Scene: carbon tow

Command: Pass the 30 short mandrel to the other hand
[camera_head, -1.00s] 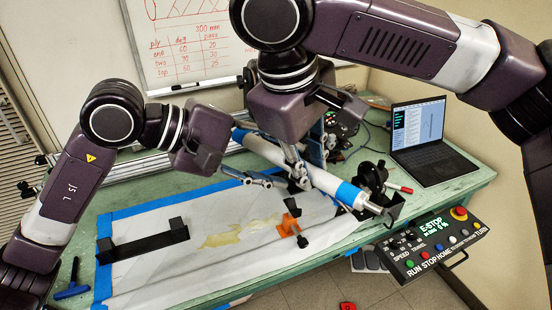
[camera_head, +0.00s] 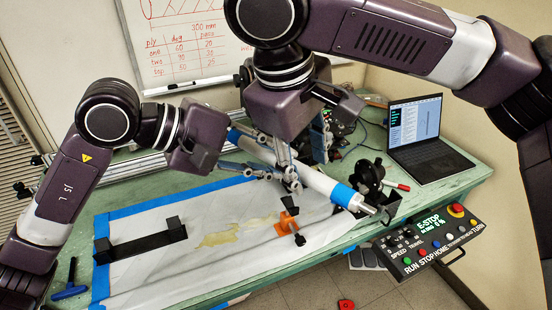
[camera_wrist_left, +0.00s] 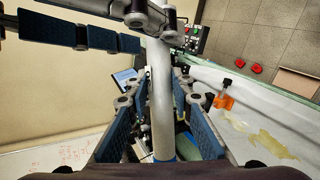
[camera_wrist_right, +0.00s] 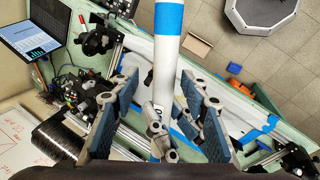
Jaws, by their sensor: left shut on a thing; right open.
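The short mandrel (camera_head: 320,182) is a white tube with blue bands near its ends. It slants above the bench from the upper left to the lower right. My left gripper (camera_head: 268,170) is shut on it from the left; the left wrist view shows the tube (camera_wrist_left: 161,90) between its blue pads. My right gripper (camera_head: 277,162) is open and comes from above, close to the left one. In the right wrist view the tube (camera_wrist_right: 166,62) runs between its spread fingers, with gaps beside it. The tube's middle is partly hidden by fingers in the head view.
An orange clamp (camera_head: 288,215) and a black bracket (camera_head: 140,240) stand on the white sheet (camera_head: 190,265). A dark chuck-like fixture (camera_head: 371,178) is close to the tube's right end. A laptop (camera_head: 425,140) and control panel (camera_head: 430,240) lie to the right.

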